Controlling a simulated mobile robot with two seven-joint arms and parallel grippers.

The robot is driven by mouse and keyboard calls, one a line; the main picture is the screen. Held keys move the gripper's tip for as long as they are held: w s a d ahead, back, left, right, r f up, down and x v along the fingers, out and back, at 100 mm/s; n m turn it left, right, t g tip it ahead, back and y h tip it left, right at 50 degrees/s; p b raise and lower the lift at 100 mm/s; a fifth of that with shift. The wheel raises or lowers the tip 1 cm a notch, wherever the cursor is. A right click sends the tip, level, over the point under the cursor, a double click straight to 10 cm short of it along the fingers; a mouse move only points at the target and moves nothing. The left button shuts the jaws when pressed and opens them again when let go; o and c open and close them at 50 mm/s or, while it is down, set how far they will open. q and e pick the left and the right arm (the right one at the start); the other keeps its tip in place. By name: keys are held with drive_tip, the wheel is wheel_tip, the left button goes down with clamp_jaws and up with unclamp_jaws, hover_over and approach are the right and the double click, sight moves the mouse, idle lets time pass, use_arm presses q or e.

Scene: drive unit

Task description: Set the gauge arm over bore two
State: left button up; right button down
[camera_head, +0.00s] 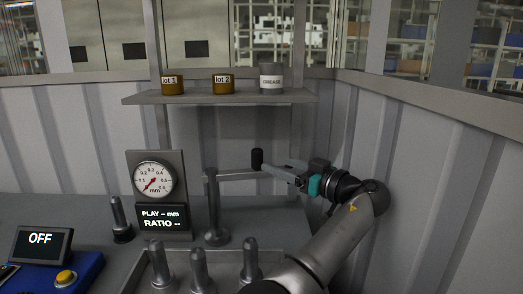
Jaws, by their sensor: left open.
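The gauge arm (236,176) is a thin grey horizontal bar on an upright post (213,208) with a round foot. A black knob (257,158) stands upright near its right end. My left gripper (268,167), with teal parts, reaches in from the right, its fingers pointing left at the knob. It is open, with its tips close beside the knob; I cannot tell whether they touch it. The dial gauge (153,180) stands left of the post, above a display (163,217) reading "PLAY – mm" and "RATIO –". No bore can be made out. My right gripper is not in view.
A tray (137,272) at the front holds several grey pins (199,270); another pin (119,218) stands left of it. A blue unit (85,272) with an "OFF" screen (43,241) is at lower left. A shelf (220,97) with labelled pots overhangs the back.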

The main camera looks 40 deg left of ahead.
sight(261, 159)
use_arm(q)
drive_tip(key=a, duration=0.6)
drive_tip(key=shift+a, duration=0.25)
drive_tip(key=shift+w+a, duration=0.1)
drive_tip(key=shift+a, duration=0.3)
drive_tip(key=shift+c, duration=0.2)
drive_tip(key=c, duration=0.3)
clamp_jaws()
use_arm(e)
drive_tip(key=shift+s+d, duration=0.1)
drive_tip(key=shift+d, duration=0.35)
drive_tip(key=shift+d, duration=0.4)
